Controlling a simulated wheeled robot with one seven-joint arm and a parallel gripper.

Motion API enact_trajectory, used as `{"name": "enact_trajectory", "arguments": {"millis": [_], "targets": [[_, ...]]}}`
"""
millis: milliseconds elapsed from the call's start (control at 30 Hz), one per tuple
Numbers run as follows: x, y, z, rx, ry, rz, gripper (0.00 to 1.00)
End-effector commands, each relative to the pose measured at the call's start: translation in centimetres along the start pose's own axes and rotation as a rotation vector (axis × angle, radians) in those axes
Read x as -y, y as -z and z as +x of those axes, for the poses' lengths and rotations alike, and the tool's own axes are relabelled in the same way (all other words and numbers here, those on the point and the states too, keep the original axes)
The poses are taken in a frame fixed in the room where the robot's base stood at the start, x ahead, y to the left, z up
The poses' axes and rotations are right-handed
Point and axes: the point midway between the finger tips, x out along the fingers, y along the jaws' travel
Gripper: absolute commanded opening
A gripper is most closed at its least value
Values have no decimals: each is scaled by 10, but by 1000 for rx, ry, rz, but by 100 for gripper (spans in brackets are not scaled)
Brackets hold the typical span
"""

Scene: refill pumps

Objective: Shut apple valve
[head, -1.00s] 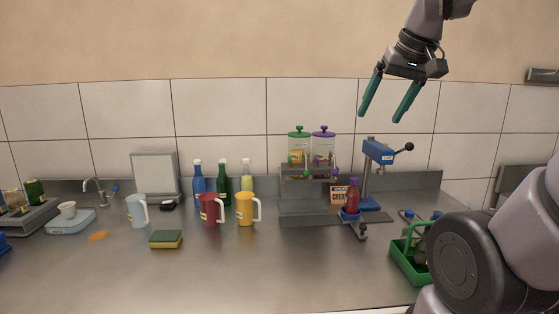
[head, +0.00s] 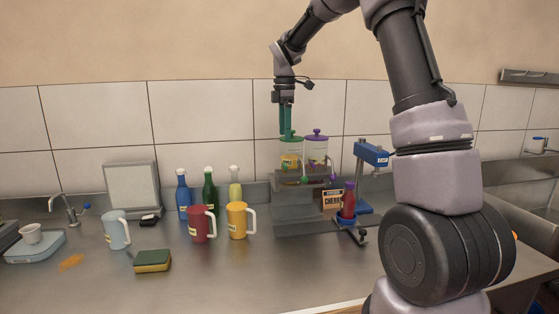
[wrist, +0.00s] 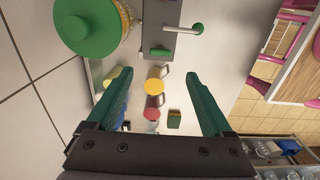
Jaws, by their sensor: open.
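Two clear dispensers stand on the grey stand at the back. One has a green lid (head: 291,139), the other a purple lid (head: 317,133); I cannot read "apple" on their labels. A green valve knob (head: 305,180) shows at the front of the green-lidded one. In the wrist view, the green lid (wrist: 85,27) is at top left. A valve lever with a green ball end (wrist: 198,29) sticks out beside a green piece (wrist: 160,52). My gripper (head: 286,130) points down just above or in front of the green lid. Its teal fingers (wrist: 152,76) are apart and empty.
A red bottle (head: 348,200) stands in front of the stand, with a blue press (head: 372,155) to its right. A red mug (head: 202,224), a yellow mug (head: 237,220) and several bottles stand to the left.

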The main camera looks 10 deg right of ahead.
Motion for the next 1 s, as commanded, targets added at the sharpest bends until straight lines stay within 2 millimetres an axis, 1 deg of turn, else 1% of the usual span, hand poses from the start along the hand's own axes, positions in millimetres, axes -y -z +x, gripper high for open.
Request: {"name": "enact_trajectory", "arguments": {"millis": [167, 400, 533, 700, 967, 1000], "targets": [[1, 0, 27, 0, 4, -1, 85], [1, 0, 73, 0, 3, 1, 85], [1, 0, 90, -1, 2, 3, 85], [1, 0, 102, 0, 0, 2, 85], [1, 0, 103, -1, 0, 3, 85], [1, 0, 103, -1, 0, 3, 81]]}}
